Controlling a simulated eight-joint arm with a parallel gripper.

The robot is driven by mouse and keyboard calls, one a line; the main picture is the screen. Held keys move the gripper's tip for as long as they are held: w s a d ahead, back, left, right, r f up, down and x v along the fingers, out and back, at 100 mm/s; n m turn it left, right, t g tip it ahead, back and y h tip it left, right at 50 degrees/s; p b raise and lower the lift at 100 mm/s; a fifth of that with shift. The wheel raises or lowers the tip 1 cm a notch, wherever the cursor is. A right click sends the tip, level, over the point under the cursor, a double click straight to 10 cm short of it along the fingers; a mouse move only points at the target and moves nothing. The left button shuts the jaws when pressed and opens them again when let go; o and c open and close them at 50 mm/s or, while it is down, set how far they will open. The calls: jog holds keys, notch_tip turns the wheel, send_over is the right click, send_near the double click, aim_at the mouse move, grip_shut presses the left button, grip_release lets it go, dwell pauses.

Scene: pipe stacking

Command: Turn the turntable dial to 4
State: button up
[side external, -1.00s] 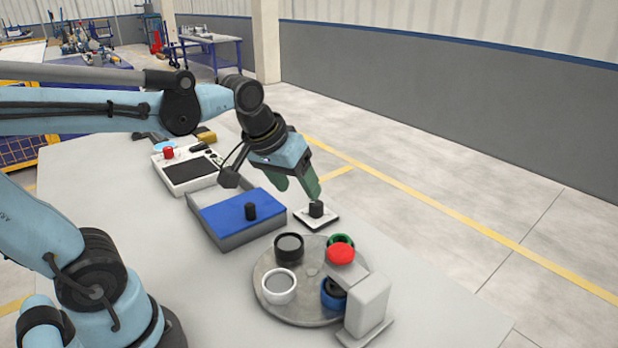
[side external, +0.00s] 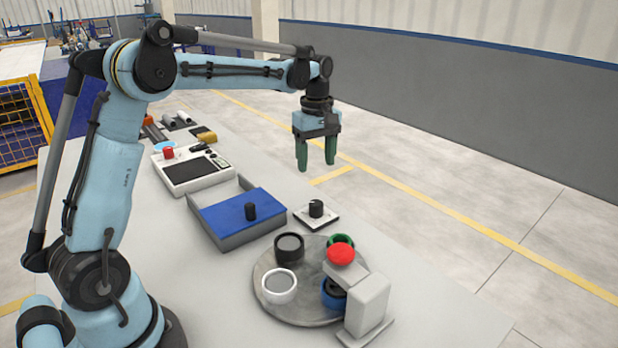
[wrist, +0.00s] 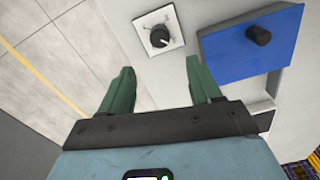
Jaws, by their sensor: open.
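The turntable dial (side external: 316,209) is a black knob on a small white square plate, beside the turntable. It also shows in the wrist view as a black knob (wrist: 159,37) on its plate, above and between my fingers. The numbers on the plate are too small to read. The round grey turntable (side external: 265,305) carries a black, a white, a green and a blue ring-shaped part. My gripper (side external: 317,168) points down with its green fingers apart and empty. It is high above the table, clear of the dial. Both fingers show in the wrist view (wrist: 160,88).
A grey box with a blue lid and black knob (side external: 221,215) stands left of the dial. A grey block with a red button (side external: 368,305) stands at the turntable's right edge. A white panel with a dark screen (side external: 191,172) lies farther back.

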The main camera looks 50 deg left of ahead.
aim_at(316, 202)
notch_tip(316, 202, down, 12)
dwell(0.6)
jog(key=c, duration=1)
jog(key=shift+c, duration=0.2)
